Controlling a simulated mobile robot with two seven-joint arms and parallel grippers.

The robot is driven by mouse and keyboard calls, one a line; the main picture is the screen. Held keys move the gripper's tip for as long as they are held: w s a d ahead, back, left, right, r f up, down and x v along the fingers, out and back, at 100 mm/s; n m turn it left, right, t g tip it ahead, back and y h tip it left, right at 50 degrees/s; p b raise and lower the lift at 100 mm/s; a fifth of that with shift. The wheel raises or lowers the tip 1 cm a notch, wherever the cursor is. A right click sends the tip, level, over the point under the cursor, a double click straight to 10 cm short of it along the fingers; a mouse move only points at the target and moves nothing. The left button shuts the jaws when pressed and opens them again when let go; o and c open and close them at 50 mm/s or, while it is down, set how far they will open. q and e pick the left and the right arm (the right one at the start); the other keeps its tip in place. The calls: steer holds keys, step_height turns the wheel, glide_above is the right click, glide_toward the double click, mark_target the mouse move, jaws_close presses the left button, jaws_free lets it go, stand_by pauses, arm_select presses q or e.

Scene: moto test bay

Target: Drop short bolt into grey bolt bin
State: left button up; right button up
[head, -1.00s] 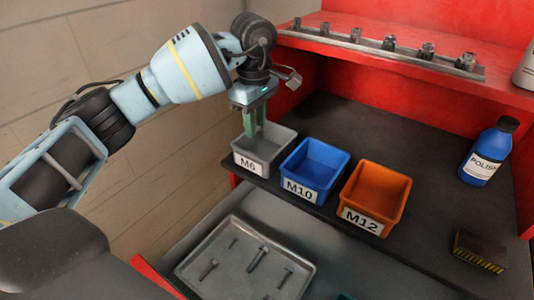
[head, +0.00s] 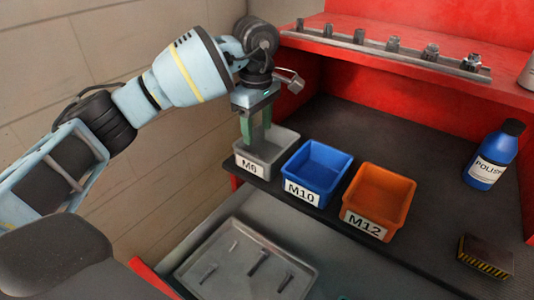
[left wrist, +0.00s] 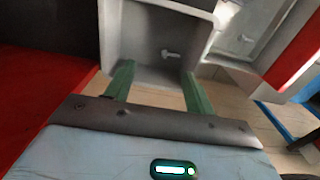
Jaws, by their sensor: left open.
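The grey bolt bin (head: 250,163), labelled M6, stands at the left end of a row of three bins. My left gripper (head: 257,137) is over it, fingers pointing down, open and empty. In the left wrist view the spread fingertips (left wrist: 158,72) are at the grey bin (left wrist: 140,40). A short bolt (left wrist: 171,54) lies on the bin's floor, apart from both fingers. In the head view the bin's inside is partly hidden by the fingers. My right gripper is not identifiable in view.
A blue M10 bin (head: 312,190) and an orange M12 bin (head: 372,222) stand to the right. A metal tray (head: 190,262) below holds several bolts. A blue polish bottle (head: 491,158) and a dark block (head: 486,254) are at right. A red shelf (head: 400,30) overhangs the back.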

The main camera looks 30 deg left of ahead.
arm_select(q)
step_height(320, 180, up, 7)
steer(key=shift+r, duration=0.15)
stand_by(0.9)
